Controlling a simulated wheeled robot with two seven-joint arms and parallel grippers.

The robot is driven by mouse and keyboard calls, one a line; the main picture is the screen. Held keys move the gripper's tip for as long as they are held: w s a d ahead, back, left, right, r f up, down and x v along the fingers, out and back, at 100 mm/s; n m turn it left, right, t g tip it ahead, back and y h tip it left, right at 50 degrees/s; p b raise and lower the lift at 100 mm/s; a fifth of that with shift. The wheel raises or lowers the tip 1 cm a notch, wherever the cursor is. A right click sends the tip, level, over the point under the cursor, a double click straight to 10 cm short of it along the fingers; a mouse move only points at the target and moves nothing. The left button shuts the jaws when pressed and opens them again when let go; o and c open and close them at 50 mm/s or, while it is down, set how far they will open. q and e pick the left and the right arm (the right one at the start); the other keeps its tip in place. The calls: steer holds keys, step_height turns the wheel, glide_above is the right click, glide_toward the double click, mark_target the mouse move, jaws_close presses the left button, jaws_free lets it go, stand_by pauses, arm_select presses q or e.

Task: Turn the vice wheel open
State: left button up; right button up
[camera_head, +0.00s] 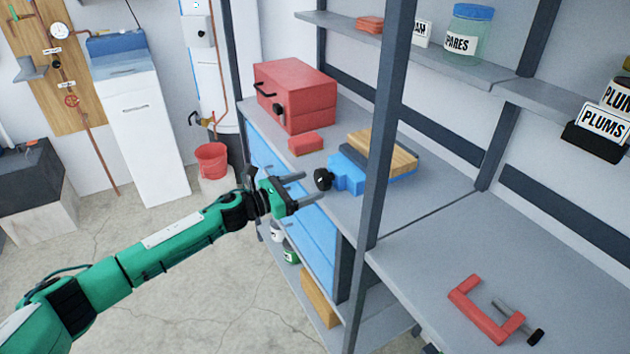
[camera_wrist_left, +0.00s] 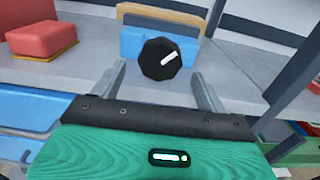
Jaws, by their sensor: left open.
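The vice (camera_head: 349,176) is blue, with a wooden block (camera_head: 384,150) on top, and sits on the grey bench. Its black wheel (camera_head: 323,179) faces the bench's front edge. In the left wrist view the wheel (camera_wrist_left: 160,59) shows a white mark slanting up to the right, with the blue vice body (camera_wrist_left: 130,42) behind it. My left gripper (camera_head: 305,188) is open and empty, in front of the wheel and apart from it. In the left wrist view its two fingers (camera_wrist_left: 161,85) point toward the wheel, one on each side. My right gripper is not in view.
A red toolbox (camera_head: 297,95) and a small red block (camera_head: 305,143) stand left of the vice. A red clamp (camera_head: 485,312) lies on the right bench. Blue drawers (camera_head: 300,215) are under the bench.

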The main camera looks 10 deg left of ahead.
mark_target(318, 182)
arm_select(q)
steer(key=shift+x, duration=1.6)
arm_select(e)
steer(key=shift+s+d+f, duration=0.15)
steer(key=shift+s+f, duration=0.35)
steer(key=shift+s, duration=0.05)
arm_select(q)
steer(key=c, duration=1)
steer(key=shift+o, duration=0.2)
steer(key=shift+n+p, duration=0.3)
steer(key=shift+n, duration=0.4)
steer(key=shift+n+p, duration=0.35)
steer(key=shift+n, duration=1.15)
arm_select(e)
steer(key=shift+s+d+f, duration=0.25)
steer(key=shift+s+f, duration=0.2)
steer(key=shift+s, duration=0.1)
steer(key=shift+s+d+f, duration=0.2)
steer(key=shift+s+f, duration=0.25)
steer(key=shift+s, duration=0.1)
arm_select(q)
steer(key=o, duration=1)
steer(key=shift+c, duration=0.2)
